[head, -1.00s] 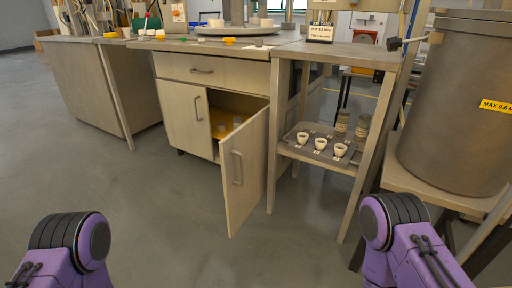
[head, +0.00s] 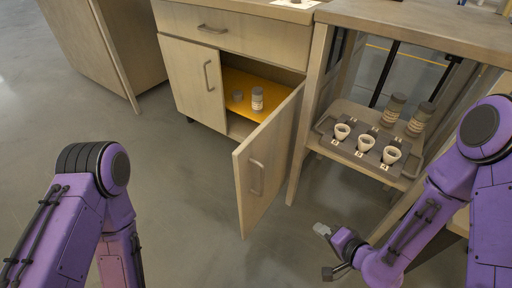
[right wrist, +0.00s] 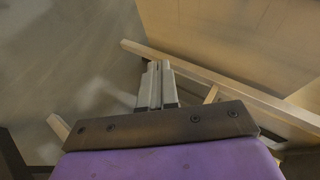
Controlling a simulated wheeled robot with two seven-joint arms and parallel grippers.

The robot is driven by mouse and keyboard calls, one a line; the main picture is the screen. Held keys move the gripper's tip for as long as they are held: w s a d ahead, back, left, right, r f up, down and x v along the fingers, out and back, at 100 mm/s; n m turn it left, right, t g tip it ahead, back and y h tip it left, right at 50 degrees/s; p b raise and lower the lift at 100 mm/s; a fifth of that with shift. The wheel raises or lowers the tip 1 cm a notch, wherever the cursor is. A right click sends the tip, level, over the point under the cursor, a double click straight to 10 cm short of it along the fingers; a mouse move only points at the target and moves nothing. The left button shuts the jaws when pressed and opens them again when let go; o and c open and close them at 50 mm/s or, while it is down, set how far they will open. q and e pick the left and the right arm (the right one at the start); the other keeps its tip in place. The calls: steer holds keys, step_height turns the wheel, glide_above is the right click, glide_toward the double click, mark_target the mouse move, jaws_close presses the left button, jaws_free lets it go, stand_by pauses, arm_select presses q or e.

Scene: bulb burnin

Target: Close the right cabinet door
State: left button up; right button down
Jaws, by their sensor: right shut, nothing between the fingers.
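The right cabinet door (head: 272,160) is pale wood and stands wide open in the head view, swung out towards me, with its bar handle (head: 256,177) on the face turned to me. My right gripper (head: 321,230) is low, to the right of the door and apart from it. Its fingers are together and empty, as the right wrist view (right wrist: 157,86) shows. That view also has pale wooden edges and a panel beyond the fingers; I cannot tell which piece they belong to. My left arm shows at the left, but its gripper is out of frame.
The left cabinet door (head: 190,82) is shut below a closed drawer (head: 225,27). Jars stand on the yellow cabinet shelf (head: 238,80). Right of the door, a table leg (head: 308,110) and a low shelf with a tray of cups (head: 345,150) stand close. Floor in front is clear.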

step_height(320, 180, up, 9)
steer(key=w+a+t+y, duration=0.1)
steer(key=w+a+y, duration=0.2)
steer(key=y, duration=0.1)
steer(key=n+y+p, duration=0.1)
steer(key=n+y, duration=0.1)
steer(key=y, duration=0.4)
glide_toward(247, 155)
steer(key=shift+g, duration=0.4)
steer(key=b+x, duration=0.4)
steer(key=x, duration=0.1)
steer(key=shift+w+a+r, duration=0.2)
steer(key=shift+a, duration=0.15)
steer(key=shift+w+a+r, duration=0.1)
steer(key=shift+w+a, duration=0.2)
steer(key=shift+a, duration=0.1)
arm_select(q)
step_height(247, 155, down, 2)
steer(key=shift+d+f, duration=0.1)
arm_select(e)
steer(key=shift+a, duration=0.1)
